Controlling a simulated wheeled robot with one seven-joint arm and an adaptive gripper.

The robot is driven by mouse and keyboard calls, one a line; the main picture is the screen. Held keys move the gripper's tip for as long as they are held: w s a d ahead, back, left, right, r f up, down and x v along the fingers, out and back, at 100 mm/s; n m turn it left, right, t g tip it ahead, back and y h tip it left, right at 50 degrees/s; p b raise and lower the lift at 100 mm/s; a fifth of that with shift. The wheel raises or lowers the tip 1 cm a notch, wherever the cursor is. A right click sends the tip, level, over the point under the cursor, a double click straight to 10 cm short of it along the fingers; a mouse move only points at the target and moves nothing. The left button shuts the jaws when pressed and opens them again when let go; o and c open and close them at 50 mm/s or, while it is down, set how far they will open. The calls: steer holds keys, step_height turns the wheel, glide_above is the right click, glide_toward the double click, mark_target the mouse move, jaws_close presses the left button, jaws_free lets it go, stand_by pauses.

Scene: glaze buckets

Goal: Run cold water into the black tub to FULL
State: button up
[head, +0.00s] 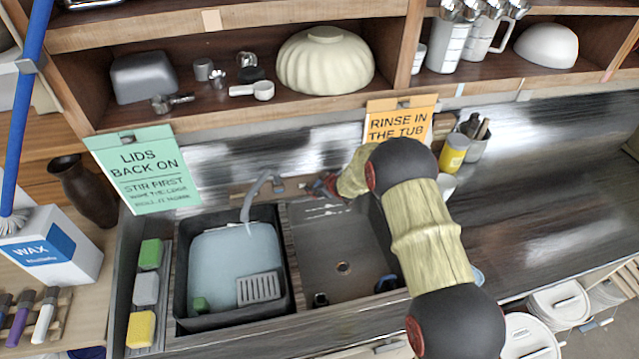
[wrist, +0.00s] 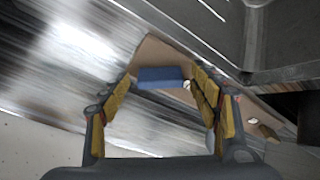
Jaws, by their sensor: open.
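The black tub (head: 181,285) sits in the left side of the sink and holds pale blue water (head: 235,255). A grey grate and a small green block show in the water. I cannot make out a FULL mark. The grey spout (head: 262,188) reaches over the tub's back edge; a faint pale streak shows under its tip, perhaps running water. My gripper (head: 322,186) is at the tap plate behind the sink. In the wrist view my gripper (wrist: 160,90) is open, with a blue lever (wrist: 162,78) on a brown plate between or just beyond its fingers; contact is unclear.
Sponges (head: 146,288) lie left of the tub. An orange sign (head: 400,120) and a green sign (head: 145,170) hang from the shelf. A yellow can (head: 453,152) stands right of my arm. The right counter (head: 560,200) is clear.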

steer(key=c, duration=0.3)
steer(key=c, duration=0.8)
steer(key=shift+c, duration=0.3)
steer(key=shift+f+m+b, duration=0.15)
steer(key=shift+m+b, duration=0.15)
steer(key=shift+b, duration=0.25)
steer(key=m+b, duration=0.3)
steer(key=b, duration=0.2)
steer(key=shift+a+f+m+t+h, duration=0.1)
steer(key=shift+f+m+t+h, duration=0.1)
steer(key=shift+m+t+h, duration=0.15)
steer(key=m+h+b, duration=0.1)
steer(key=m+b, duration=0.1)
steer(key=b, duration=0.2)
steer(key=shift+s+r+m, duration=0.1)
steer(key=shift+r+m, duration=0.05)
steer(key=shift+m, duration=0.1)
steer(key=shift+r+m+b, duration=0.15)
steer(key=shift+m+b, duration=0.35)
steer(key=shift+b, duration=0.2)
steer(key=o, duration=1.2)
steer(key=shift+c, duration=0.2)
